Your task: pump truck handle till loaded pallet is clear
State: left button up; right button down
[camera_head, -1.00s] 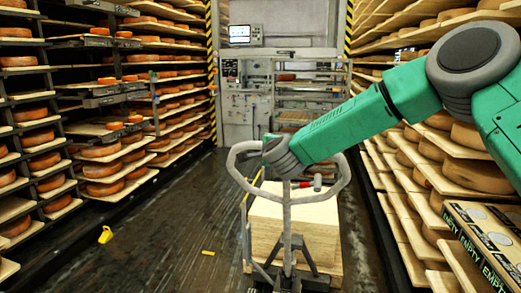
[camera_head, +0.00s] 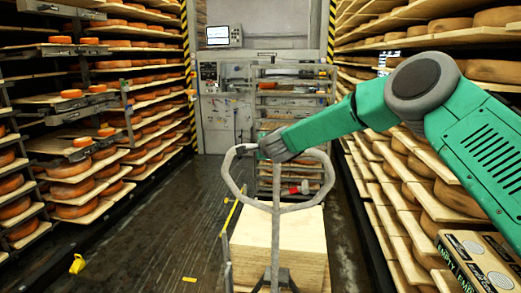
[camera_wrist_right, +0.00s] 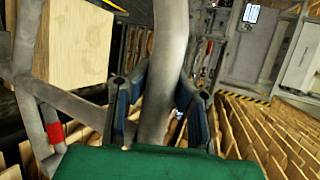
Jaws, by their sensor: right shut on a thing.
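The truck handle, a grey metal loop (camera_head: 228,182) on a post (camera_head: 276,238), stands upright in the middle of the head view. A small red-tipped lever (camera_head: 300,188) sits inside the loop. My right gripper (camera_head: 250,150) is shut on the top left of the loop; in the right wrist view its two blue-grey fingers (camera_wrist_right: 160,88) lie on both sides of the grey bar (camera_wrist_right: 170,40). Behind the post is the pale wooden load (camera_head: 306,238), which also shows in the wrist view (camera_wrist_right: 78,42). The pallet's underside and its floor clearance are not visible. My left gripper is out of view.
Cheese shelves line the left (camera_head: 75,190) and right (camera_head: 400,185) of a dark wet aisle (camera_head: 170,215). A yellow object (camera_head: 77,264) lies on the floor at left. A rack (camera_head: 290,95) and control panel (camera_head: 209,72) stand at the far end.

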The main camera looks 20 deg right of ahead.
jog(key=shift+w+a+r, duration=0.1)
jog(key=shift+a+r, duration=0.05)
jog(key=shift+a, duration=0.1)
jog(key=c, duration=1.3)
grip_release()
jog(key=shift+a, duration=0.1)
jog(key=v, duration=1.1)
jog(key=shift+s+r, duration=0.1)
jog(key=shift+s, duration=0.3)
